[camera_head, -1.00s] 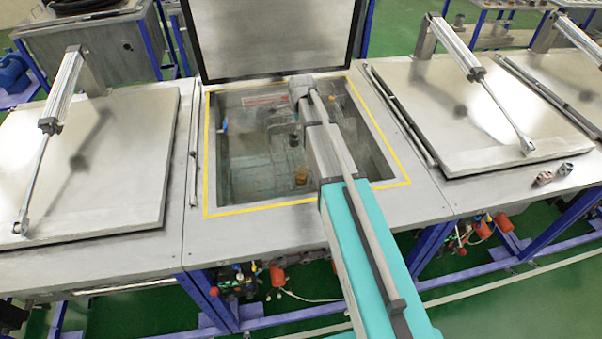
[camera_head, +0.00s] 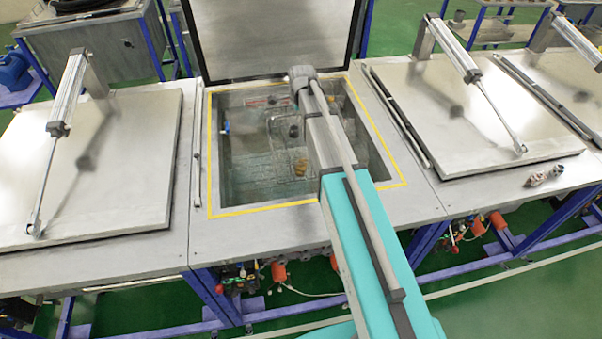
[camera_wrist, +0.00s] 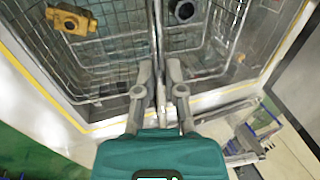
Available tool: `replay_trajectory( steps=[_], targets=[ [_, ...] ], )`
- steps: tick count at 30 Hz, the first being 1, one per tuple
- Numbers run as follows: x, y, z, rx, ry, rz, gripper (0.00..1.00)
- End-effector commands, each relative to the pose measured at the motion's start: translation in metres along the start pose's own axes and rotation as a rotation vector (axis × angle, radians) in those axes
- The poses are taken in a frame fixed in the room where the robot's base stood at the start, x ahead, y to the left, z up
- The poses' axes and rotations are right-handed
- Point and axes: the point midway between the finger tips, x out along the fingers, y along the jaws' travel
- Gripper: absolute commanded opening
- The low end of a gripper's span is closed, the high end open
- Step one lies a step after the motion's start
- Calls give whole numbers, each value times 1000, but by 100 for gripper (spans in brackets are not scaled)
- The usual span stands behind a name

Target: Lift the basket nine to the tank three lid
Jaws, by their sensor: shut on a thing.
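A wire basket (camera_wrist: 110,62) holds a yellow part (camera_wrist: 72,20) and a dark round part (camera_wrist: 184,11). In the head view the basket (camera_head: 292,170) shows inside the open middle tank, partly behind my arm. My gripper (camera_wrist: 160,85) is shut on a thin upright piece of the basket, between the two parts. The exact grip point is hard to make out. In the head view my arm hides the fingers. The middle tank's lid (camera_head: 275,38) stands raised behind the opening, which has a yellow border.
Closed lids with pneumatic cylinders flank the opening, one on the left (camera_head: 110,160) and one on the right (camera_head: 480,115). Small metal fittings (camera_head: 545,175) lie on the right bench top. The tank's rim (camera_head: 300,204) surrounds the basket closely.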

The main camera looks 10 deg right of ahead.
Motion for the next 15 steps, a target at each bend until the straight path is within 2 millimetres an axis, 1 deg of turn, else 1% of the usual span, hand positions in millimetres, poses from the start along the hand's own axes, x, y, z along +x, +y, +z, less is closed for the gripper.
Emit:
replay_trajectory(
  steps=[1,15],
  targets=[
    [-6,-2,0,0,0,-1,0],
    [-32,-10,0,0,0,-1,0]
  ],
)
